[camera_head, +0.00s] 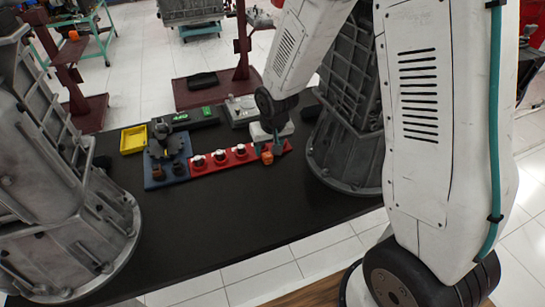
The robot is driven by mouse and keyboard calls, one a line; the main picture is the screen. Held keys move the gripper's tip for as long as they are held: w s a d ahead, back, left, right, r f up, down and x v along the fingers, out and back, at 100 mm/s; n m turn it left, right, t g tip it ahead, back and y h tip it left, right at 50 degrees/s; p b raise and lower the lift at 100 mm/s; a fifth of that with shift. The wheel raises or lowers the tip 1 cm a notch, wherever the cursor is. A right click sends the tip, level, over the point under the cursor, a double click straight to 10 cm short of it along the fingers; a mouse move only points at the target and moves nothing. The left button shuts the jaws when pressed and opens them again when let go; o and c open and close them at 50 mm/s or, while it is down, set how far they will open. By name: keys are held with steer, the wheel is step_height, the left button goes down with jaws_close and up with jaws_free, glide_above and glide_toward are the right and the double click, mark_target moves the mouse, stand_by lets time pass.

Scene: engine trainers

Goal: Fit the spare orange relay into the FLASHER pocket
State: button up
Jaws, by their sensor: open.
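A small orange piece (267,157), which looks like the orange relay, sits at the right end of the red strip (211,166). My gripper (271,148) is over that end of the strip, pointing down, with its fingers open right at the orange piece. I cannot tell whether the fingers touch it, and they partly hide it. No FLASHER label is readable, so I cannot tell which pocket it is. A blue block (154,180) with dark parts on it stands left of the red strip.
A yellow tray (133,140) lies behind the blue block. A black bar with green parts (208,112) and a grey box (240,110) are at the back. Large grey castings stand left (60,210) and right (345,150). The front of the black table (215,220) is clear.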

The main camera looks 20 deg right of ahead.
mark_target(267, 154)
steer(key=x, duration=0.3)
steer(key=shift+w+f, duration=0.1)
steer(key=shift+f, duration=0.15)
jaws_close()
steer(key=shift+r, duration=0.15)
